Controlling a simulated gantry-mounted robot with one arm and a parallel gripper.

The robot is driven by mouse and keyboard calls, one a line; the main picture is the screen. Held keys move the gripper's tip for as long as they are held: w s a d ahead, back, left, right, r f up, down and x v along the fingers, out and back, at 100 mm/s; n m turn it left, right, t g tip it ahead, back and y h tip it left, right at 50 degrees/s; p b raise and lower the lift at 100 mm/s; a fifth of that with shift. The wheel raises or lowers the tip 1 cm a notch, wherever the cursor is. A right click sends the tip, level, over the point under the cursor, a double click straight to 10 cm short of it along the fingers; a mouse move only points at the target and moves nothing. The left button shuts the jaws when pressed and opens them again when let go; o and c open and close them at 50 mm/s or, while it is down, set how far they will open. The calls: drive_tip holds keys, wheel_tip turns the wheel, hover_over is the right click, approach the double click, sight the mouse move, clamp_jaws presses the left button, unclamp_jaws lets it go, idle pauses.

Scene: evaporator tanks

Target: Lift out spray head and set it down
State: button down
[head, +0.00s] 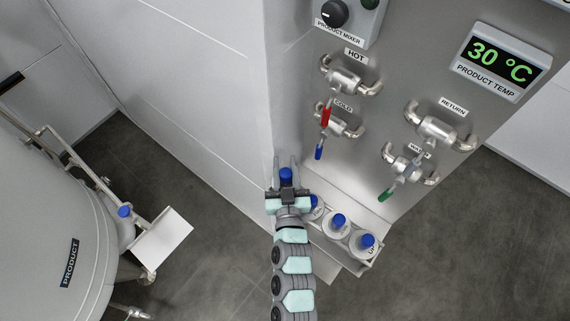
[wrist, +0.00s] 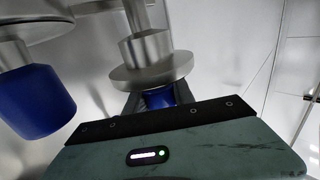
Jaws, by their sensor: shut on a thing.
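My gripper (head: 286,165) is shut on a blue-ended metal piece, which looks like the spray head. Its blue end (head: 286,176) shows between the fingers in the head view. In the wrist view, my gripper (wrist: 161,99) closes around the blue part, against a round metal flange (wrist: 152,70) with a narrower collar and stem. The gripper is at the left end of a rack (head: 345,257) on the steel panel. My wrist covers that end, so I cannot tell whether the held piece is still seated.
Several other blue-ended pieces (head: 338,220) stand in the rack beside my gripper; one blue end (wrist: 36,101) is close at left in the wrist view. Valves with red, blue and green handles (head: 327,117) are above. The product tank (head: 60,225) with a white tray (head: 160,238) stands left.

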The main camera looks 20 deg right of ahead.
drive_tip(key=shift+f, duration=0.15)
idle(0.3)
drive_tip(key=shift+f, duration=0.25)
drive_tip(key=shift+b, duration=0.3)
drive_tip(key=c, duration=1)
unclamp_jaws()
drive_tip(key=shift+f, duration=0.1)
drive_tip(key=shift+s, duration=0.1)
drive_tip(key=b+v, duration=0.1)
drive_tip(key=v, duration=0.9)
drive_tip(key=shift+s+b, duration=0.3)
drive_tip(key=shift+w+a, duration=0.1)
